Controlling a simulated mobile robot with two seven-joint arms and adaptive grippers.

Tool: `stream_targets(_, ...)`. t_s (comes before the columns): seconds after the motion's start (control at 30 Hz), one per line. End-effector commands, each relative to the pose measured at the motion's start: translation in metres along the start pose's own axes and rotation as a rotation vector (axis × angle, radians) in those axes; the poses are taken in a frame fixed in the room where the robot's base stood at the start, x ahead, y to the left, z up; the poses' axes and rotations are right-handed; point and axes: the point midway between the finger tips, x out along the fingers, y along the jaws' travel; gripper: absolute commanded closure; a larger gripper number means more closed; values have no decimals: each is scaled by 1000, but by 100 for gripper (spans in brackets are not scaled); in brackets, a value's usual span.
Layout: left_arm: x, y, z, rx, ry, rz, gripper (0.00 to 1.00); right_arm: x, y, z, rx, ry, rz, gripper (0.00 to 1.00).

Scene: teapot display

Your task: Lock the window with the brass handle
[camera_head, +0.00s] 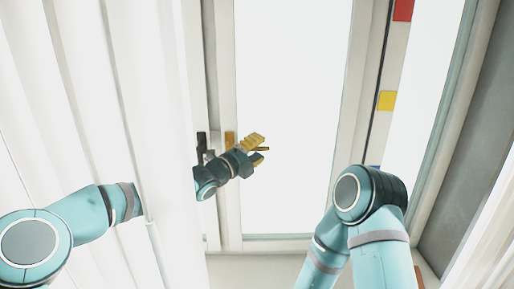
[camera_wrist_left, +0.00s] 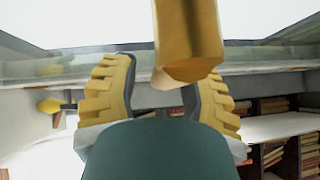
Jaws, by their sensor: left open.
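The brass handle (camera_wrist_left: 190,38) is large and close in the left wrist view, at the top centre. Its blunt lower end hangs in line with the gap between my left gripper's fingers, nearer the right finger; whether it touches them I cannot tell. My left gripper (camera_head: 262,149) is open, with yellow ridged fingers, in front of the window (camera_head: 290,80) near its left frame in the head view. A small brass piece (camera_head: 229,138) shows on that frame just behind the gripper. The gripper hides part of the handle there. My right gripper is out of view.
White curtain folds (camera_head: 150,60) hang at the left, hiding part of my left arm. A dark fitting (camera_head: 202,143) sits on the frame beside the gripper. In the wrist view, a yellow knob (camera_wrist_left: 48,106) shows at left and bookshelves (camera_wrist_left: 275,155) at lower right.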

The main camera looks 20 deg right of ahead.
Motion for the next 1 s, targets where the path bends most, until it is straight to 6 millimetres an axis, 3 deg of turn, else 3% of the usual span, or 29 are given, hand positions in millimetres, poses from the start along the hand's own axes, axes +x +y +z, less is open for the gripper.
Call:
stream_targets(0.2, 0, 0, 0, 0, 0, 0, 54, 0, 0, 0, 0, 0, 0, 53)
stream_targets(0.23, 0, 0, 0, 0, 0, 0, 59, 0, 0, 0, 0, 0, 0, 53)
stream_targets(0.33, 0, 0, 0, 0, 0, 0, 94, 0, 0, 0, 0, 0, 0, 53)
stream_targets(0.37, 0, 0, 0, 0, 0, 0, 100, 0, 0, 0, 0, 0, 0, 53)
stream_targets(1.0, -2, 1, -3, 6, 2, 7, 100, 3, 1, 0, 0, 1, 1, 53)
